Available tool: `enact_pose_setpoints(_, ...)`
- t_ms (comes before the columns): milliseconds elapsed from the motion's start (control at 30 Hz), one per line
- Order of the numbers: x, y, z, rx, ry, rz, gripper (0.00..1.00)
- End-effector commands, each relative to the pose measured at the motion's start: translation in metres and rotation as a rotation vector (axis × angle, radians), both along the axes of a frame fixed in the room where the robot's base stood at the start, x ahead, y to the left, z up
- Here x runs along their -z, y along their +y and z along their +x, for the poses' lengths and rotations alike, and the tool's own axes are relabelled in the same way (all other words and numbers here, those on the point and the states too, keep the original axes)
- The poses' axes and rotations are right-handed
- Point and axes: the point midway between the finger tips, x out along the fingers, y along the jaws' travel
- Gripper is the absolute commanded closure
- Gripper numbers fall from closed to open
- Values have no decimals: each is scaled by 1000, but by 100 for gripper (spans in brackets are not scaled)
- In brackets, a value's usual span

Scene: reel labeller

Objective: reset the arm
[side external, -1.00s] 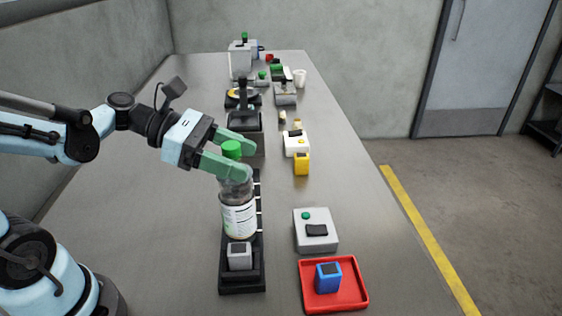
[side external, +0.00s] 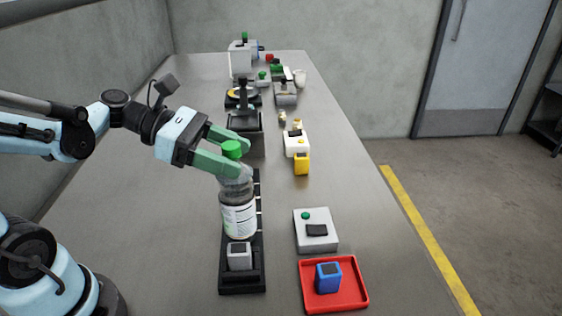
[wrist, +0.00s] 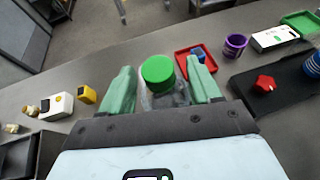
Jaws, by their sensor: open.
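My gripper (side external: 236,155) has green fingers and is open, with one finger on each side of the upper part of a clear bottle. The bottle (side external: 238,218) has a green cap and a white label, and stands upright on a black fixture (side external: 243,286). In the wrist view the green cap (wrist: 158,74) lies between my two spread fingers (wrist: 163,84), with gaps on both sides. The fingertips hide part of the bottle's neck in the side view.
A grey block (side external: 239,256) sits on the fixture's near end. To the right are a box with a green button (side external: 316,238), a red tray (side external: 352,297) holding a blue block (side external: 328,277), and a yellow block (side external: 302,164). The table's left part is clear.

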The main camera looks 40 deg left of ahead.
Motion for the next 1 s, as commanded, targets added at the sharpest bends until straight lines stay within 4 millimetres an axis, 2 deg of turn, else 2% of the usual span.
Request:
enact_pose_setpoints(400,-21,43,-28,-6,0,-1,38)
enact_pose_setpoints(800,-35,72,-48,-3,-1,-1,38)
enact_pose_setpoints(833,-36,74,-50,-3,-1,-1,38)
enact_pose_setpoints(1000,-30,60,-41,5,-1,-1,38)
